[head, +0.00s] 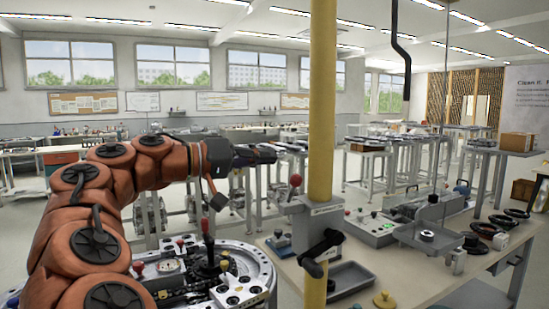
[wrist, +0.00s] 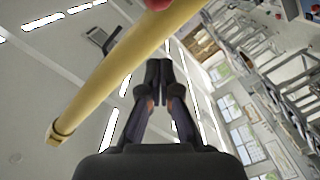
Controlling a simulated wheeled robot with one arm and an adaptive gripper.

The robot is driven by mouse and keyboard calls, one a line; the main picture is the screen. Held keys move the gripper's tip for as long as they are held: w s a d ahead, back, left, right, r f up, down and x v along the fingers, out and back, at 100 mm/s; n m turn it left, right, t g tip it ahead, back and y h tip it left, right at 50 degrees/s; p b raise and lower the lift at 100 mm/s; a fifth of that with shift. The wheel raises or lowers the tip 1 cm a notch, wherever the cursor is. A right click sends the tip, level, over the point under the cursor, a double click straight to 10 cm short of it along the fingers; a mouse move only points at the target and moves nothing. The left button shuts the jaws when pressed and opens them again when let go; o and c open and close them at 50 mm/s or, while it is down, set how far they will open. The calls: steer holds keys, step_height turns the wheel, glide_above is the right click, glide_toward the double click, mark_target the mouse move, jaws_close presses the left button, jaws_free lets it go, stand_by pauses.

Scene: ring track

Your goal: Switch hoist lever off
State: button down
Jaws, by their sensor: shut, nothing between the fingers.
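The label is too small to read. My gripper (head: 274,153) is shut and empty, left of the post and a little above and left of the red knob. In the wrist view my gripper (wrist: 158,68) points up the picture, its fingers together. The yellow post (wrist: 120,75) crosses there diagonally, and a red round part (wrist: 157,4), likely the knob, is cut by the top edge. The lever's shaft is hidden there.
A black crank-like handle (head: 320,252) sits on the post below the box. A round machine table (head: 205,275) with small knobs lies under my arm. A workbench (head: 440,265) with trays and handwheels stands right. A black hook rod (head: 399,45) hangs above.

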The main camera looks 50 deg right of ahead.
steer(key=v, duration=0.9)
steer(key=shift+s+f, duration=0.1)
stand_by(0.3)
steer(key=s+f+n+t+y+p, duration=0.5)
steer(key=s+f+n+y, duration=0.15)
steer(key=s+f, duration=0.5)
steer(key=s+a+f+n+y+p, duration=0.1)
steer(key=s+a+f+n+y, duration=0.2)
steer(key=a+f, duration=0.7)
steer(key=s+a+f+n+t+y+p, duration=0.1)
steer(key=s+a+f+n+y, duration=0.3)
steer(key=a+f, duration=0.7)
steer(key=s+a+y+p, duration=0.1)
steer(key=s+y, duration=0.1)
steer(key=shift+s+a+f+p, duration=0.2)
steer(key=shift+s+f+p, duration=0.1)
steer(key=shift+s, duration=0.1)
